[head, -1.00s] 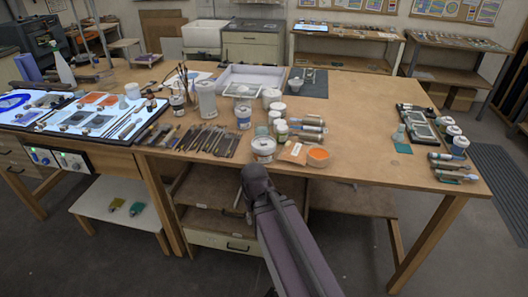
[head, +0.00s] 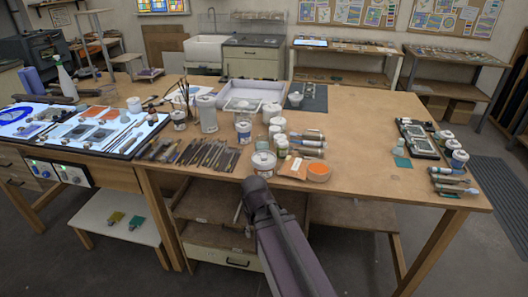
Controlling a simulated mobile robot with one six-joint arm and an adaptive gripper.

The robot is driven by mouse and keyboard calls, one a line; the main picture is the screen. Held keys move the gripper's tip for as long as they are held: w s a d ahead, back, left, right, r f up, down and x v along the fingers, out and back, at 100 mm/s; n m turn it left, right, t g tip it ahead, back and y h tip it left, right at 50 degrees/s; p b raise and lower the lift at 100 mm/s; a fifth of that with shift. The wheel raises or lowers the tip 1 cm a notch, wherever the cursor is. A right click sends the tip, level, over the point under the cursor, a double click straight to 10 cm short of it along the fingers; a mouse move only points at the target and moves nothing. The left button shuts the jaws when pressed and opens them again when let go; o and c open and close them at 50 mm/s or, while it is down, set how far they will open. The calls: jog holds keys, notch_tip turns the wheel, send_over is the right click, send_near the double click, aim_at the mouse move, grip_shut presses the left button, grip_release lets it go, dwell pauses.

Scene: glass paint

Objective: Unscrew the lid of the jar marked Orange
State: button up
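A squat jar with a pale lid (head: 264,158) stands upright near the table's front edge, just beyond the end of my visible arm. Beside it to the right are an orange-tan square (head: 293,167) and a round dish of orange paint (head: 319,169). More white-lidded jars (head: 276,112) stand in a cluster behind it, and another jar with a label (head: 243,130) stands to the left. The labels are too small to read, so I cannot tell which jar is marked Orange. My dark arm rises from the bottom middle; my gripper is not visible.
Brushes and tools (head: 200,154) lie left of the jars. A lit glass panel (head: 85,128) is at the left, a pale tray (head: 250,92) at the back. More jars (head: 457,160) stand at the right edge. The table's right middle (head: 365,130) is clear.

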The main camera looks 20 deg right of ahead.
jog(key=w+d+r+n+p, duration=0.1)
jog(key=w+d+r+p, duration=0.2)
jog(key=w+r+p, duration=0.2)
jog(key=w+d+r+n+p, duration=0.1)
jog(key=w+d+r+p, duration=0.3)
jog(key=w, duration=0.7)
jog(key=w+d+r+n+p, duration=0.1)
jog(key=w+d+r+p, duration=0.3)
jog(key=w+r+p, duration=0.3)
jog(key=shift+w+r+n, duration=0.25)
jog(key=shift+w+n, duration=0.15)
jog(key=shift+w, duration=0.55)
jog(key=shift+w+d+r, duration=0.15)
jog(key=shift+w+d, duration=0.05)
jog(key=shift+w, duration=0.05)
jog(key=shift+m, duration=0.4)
